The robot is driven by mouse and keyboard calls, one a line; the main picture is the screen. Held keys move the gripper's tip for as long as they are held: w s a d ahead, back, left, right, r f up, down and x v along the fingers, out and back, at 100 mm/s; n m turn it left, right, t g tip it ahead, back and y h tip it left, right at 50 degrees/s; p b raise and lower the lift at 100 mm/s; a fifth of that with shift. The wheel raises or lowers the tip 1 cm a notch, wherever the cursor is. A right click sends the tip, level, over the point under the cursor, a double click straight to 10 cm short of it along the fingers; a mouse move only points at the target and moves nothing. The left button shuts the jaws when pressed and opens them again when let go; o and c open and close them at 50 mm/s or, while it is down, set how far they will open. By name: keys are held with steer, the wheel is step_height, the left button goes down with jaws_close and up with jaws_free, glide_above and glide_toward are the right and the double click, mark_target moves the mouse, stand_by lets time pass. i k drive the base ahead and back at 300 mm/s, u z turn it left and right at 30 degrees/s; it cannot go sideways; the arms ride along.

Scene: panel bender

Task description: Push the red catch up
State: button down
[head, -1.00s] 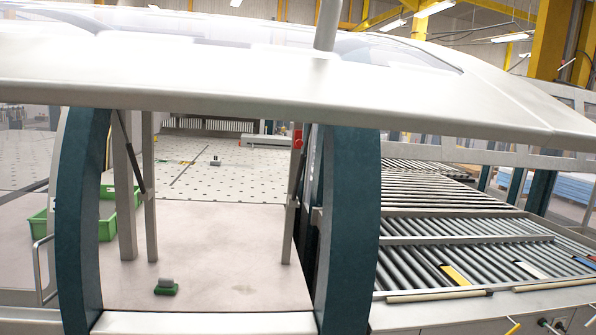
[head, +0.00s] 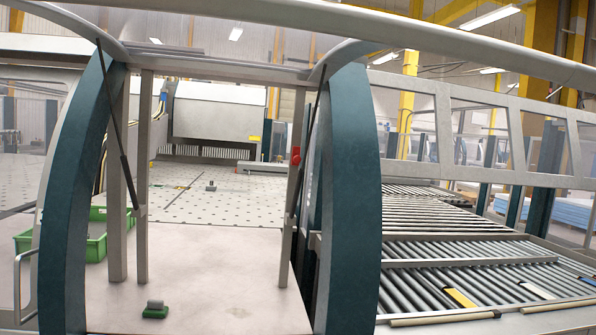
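A small red part (head: 295,155) shows at the inner right post of the machine opening, beside the right gas strut. It is small and far off; it is the only red piece I can make out, and I cannot tell its exact shape or position. The pale hood (head: 225,62) stands raised over the opening, with a gas strut (head: 118,150) at the left and another at the right. My gripper is not in view, and nothing is seen touching the red part.
Dark teal curved side frames (head: 348,200) flank the opening. Inside, a pale table (head: 220,260) carries a small green block (head: 155,309) with a grey top. A green crate (head: 96,235) stands at the left. A roller conveyor (head: 460,250) lies at the right. The opening's middle is clear.

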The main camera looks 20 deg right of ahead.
mark_target(296, 159)
steer(key=z, duration=0.1)
steer(key=i, duration=2.9)
steer(key=z, duration=0.3)
